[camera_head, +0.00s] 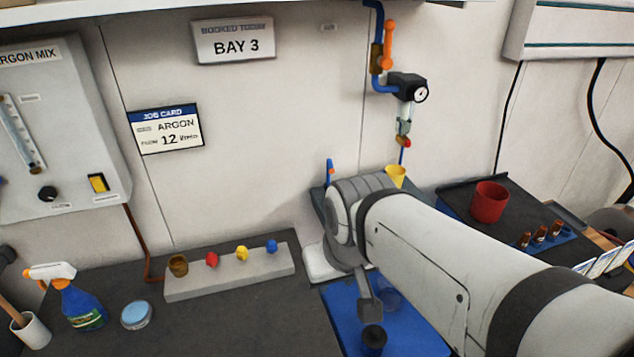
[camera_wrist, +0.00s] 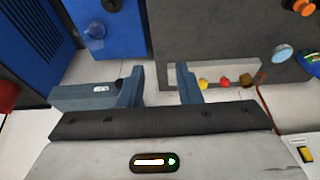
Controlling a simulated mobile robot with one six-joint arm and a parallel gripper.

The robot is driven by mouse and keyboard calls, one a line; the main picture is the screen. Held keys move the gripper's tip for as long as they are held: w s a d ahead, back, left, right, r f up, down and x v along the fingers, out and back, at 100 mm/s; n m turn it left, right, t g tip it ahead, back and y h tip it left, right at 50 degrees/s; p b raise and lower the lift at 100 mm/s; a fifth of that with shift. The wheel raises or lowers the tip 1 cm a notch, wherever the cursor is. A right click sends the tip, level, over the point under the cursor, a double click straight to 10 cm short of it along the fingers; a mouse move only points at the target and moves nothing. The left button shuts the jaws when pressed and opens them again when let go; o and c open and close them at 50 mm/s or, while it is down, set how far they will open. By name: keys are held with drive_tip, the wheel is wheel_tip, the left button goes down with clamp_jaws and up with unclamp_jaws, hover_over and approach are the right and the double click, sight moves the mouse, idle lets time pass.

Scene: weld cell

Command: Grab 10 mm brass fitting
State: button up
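A brass-coloured fitting (camera_head: 178,265) is at the left end of a pale grey block (camera_head: 228,281) on the dark bench, in a row with red, yellow and blue pieces. It also shows in the wrist view (camera_wrist: 246,80), to the right of my fingers. No 10 mm marking is legible on it. My gripper (camera_wrist: 160,78) is open, with nothing visible between its fingers. In the head view my arm covers most of it; one grey finger (camera_head: 369,299) shows above the blue mat (camera_head: 345,312), to the right of the block and apart from it.
A dark round piece (camera_head: 373,340) and a clear object (camera_head: 389,299) are at the blue mat, near my finger. A blue spray bottle (camera_head: 80,302) and a round tin (camera_head: 136,315) stand left. A red cup (camera_head: 489,202) stands right. The bench before the block is clear.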

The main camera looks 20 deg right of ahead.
drive_tip(key=shift+t, duration=0.4)
drive_tip(key=w+d+f+b, duration=0.1)
drive_tip(key=w+d, duration=0.3)
drive_tip(key=w, duration=0.6)
drive_tip(key=w+d+f+b, duration=0.1)
drive_tip(key=w+d, duration=0.4)
drive_tip(key=w, duration=0.6)
drive_tip(key=w+d+f, duration=0.2)
drive_tip(key=w+d, duration=0.3)
drive_tip(key=w, duration=0.5)
drive_tip(key=shift+w+b, duration=0.4)
drive_tip(key=p+x, duration=0.2)
drive_tip(key=x, duration=0.5)
drive_tip(key=shift+w+d+f, duration=0.1)
drive_tip(key=shift+w+f, duration=0.2)
clamp_jaws()
